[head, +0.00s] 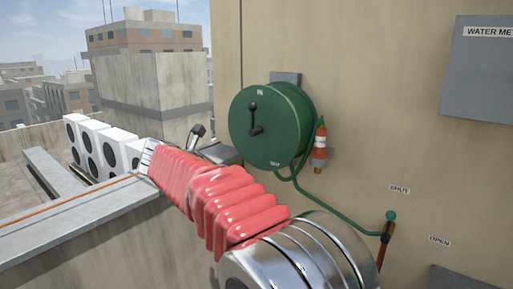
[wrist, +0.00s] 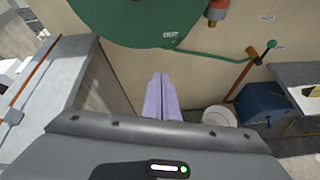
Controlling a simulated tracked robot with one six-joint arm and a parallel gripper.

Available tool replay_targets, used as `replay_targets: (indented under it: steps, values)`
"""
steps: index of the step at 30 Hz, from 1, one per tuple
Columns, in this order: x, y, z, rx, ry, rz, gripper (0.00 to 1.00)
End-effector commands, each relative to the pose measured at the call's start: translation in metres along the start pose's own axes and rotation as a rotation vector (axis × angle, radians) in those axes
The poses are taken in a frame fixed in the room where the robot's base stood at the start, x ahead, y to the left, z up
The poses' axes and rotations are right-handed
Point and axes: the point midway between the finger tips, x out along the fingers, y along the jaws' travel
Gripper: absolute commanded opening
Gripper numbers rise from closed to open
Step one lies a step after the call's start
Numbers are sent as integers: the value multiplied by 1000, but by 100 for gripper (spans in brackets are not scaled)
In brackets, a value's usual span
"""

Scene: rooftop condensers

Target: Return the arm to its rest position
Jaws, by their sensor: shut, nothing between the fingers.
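My arm (head: 215,200) reaches from the lower right of the head view toward the upper left, in a red ribbed sleeve with metal rings at its near end. It passes in front of the wall, below and left of the green hose reel. In the wrist view my gripper (wrist: 160,78) shows as two pale lavender fingers, pressed together with nothing between them. The fingers point toward the wall below the reel (wrist: 150,20). In the head view I cannot make out the fingers; the far end of the arm is partly hidden behind the sleeve.
The green reel (head: 270,125) with a black crank is on the wall, an orange-and-white nozzle (head: 320,148) beside it. A green-knobbed lever (head: 387,235) is near SHUT and OPEN labels. A parapet (head: 70,225) runs left. A white bucket (wrist: 218,117) and blue box (wrist: 262,105) stand below.

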Motion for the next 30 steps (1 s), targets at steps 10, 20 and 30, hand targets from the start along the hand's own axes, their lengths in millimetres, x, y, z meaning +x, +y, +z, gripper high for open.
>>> replay_targets:
  steps: [10, 20, 30]
  values:
    - [7, -94, -53, 556, 268, -142, 0]
    - [-8, -192, -82, 1079, 425, -369, 0]
    - [-34, -281, -106, 1536, 498, -606, 0]
